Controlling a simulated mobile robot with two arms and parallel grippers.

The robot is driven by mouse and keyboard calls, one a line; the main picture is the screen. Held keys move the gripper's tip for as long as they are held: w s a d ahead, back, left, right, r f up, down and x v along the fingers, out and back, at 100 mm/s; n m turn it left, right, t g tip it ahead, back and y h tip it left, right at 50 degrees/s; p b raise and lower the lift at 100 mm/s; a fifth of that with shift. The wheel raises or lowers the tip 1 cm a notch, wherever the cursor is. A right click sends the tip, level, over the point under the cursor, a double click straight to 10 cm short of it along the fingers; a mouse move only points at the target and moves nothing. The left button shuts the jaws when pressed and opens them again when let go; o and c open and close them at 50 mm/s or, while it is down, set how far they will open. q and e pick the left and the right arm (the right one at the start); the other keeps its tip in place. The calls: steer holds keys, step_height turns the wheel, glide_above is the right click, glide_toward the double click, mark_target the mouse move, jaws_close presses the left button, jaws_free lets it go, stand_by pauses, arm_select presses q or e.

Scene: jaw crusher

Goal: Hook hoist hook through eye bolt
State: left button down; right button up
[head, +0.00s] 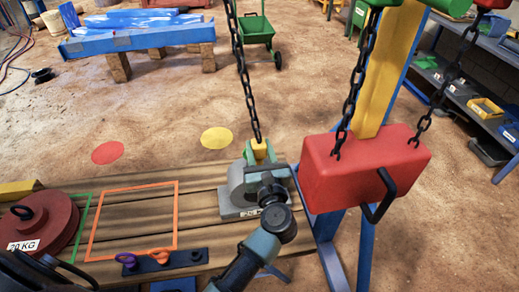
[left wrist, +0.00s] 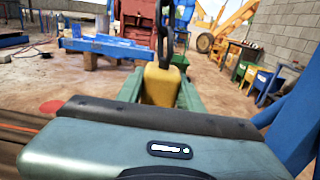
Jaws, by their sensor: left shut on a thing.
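My left gripper (head: 256,153) comes up over the bench from the bottom of the head view. Its green fingers are shut on a yellow hook block (head: 259,149) at the lower end of a dark hanging chain (head: 243,70). In the left wrist view the yellow block (left wrist: 161,84) sits between the two fingers, with the chain rising from its top. The hook's tip is hidden. A red weight (head: 38,232) marked 20 KG bears a dark eye on top. My right gripper is not in view.
A red block (head: 366,168) with a black handle hangs from two chains close to the right of my arm. Purple and orange eye-shaped pieces sit on a black strip (head: 180,260). An orange outlined square (head: 133,187) on the planks is empty.

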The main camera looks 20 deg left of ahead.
arm_select(q)
steer(key=shift+b+x, duration=0.55)
steer(key=shift+x, duration=1.35)
steer(key=shift+w+f, duration=0.1)
steer(key=shift+f, duration=0.1)
steer(key=shift+w+a, duration=0.1)
steer(key=shift+b+x, duration=0.35)
steer(key=shift+x, duration=1.2)
steer(key=shift+w+r, duration=0.1)
steer(key=shift+w+a+r, duration=0.2)
steer(key=shift+w+r, duration=0.1)
steer(key=shift+w, duration=0.05)
steer(key=shift+r+p, duration=0.1)
steer(key=shift+p, duration=0.2)
steer(key=shift+w+a+r+p, duration=0.25)
steer(key=shift+w+r+p, duration=0.2)
steer(key=shift+r, duration=0.2)
steer(key=shift+r, duration=0.1)
